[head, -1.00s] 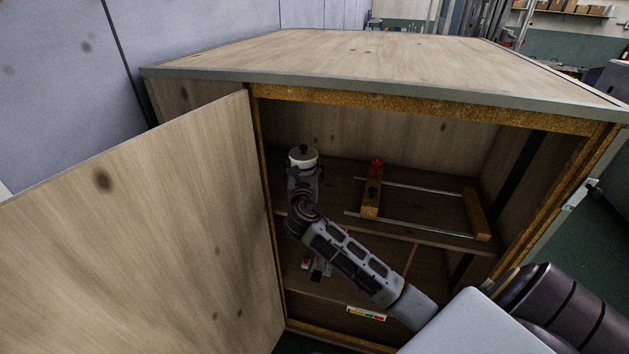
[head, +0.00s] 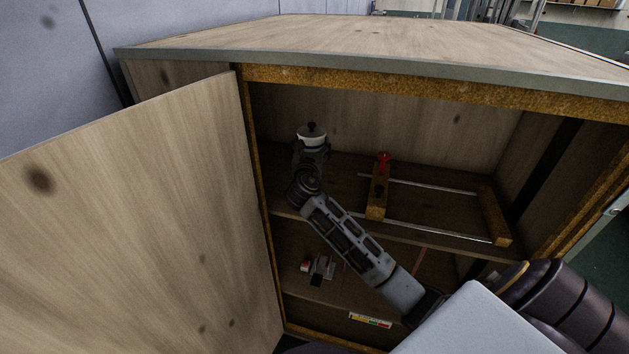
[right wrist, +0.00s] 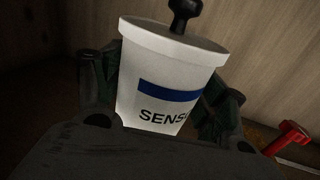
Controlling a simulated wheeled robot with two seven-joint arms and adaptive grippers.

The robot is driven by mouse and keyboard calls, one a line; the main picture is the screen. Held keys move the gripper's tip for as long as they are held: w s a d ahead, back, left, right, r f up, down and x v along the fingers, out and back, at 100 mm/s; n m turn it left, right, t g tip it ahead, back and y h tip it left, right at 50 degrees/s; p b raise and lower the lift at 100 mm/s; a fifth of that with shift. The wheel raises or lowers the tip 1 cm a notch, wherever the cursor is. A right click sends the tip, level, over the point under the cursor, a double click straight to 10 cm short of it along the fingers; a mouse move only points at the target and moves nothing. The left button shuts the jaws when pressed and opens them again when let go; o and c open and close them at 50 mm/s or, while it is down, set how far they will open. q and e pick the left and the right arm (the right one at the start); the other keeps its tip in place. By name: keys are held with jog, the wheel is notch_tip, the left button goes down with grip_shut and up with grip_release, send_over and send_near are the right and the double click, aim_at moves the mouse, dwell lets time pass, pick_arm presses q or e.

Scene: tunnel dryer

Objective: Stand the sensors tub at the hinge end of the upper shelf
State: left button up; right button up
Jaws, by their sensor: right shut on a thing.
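The sensors tub (head: 312,138) is white with a black knob on its lid. In the right wrist view the tub (right wrist: 165,85) shows a blue band and the letters "SENS", and it tilts slightly in that picture. My right gripper (head: 312,152) is shut on the tub, with a finger on each side of it. It holds the tub inside the cabinet, over the left part of the upper shelf (head: 340,190), near the side where the open door (head: 150,220) is hinged. The tub's base is hidden, so I cannot tell whether it touches the shelf. My left gripper is not in view.
A wooden clamp with metal rods (head: 378,190) and a red handle (head: 383,160) lies on the upper shelf, right of the tub. Small items (head: 318,268) and a coloured label strip (head: 370,320) are lower down. The cabinet's right wall (head: 530,165) bounds the shelf.

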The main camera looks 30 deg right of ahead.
jog(key=shift+f, duration=0.35)
notch_tip(320, 180, down, 3)
jog(key=shift+r+b, duration=0.1)
jog(key=shift+b, duration=0.2)
jog(key=shift+f, duration=1.05)
notch_tip(320, 180, down, 4)
jog(key=shift+r+b, duration=0.15)
jog(key=shift+b, duration=0.3)
jog(key=shift+f, duration=0.35)
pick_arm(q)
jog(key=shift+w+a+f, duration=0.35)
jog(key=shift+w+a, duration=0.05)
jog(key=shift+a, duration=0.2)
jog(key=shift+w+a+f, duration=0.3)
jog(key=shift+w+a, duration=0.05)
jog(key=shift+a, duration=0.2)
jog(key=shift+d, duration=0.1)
pick_arm(e)
jog(key=shift+f, duration=0.1)
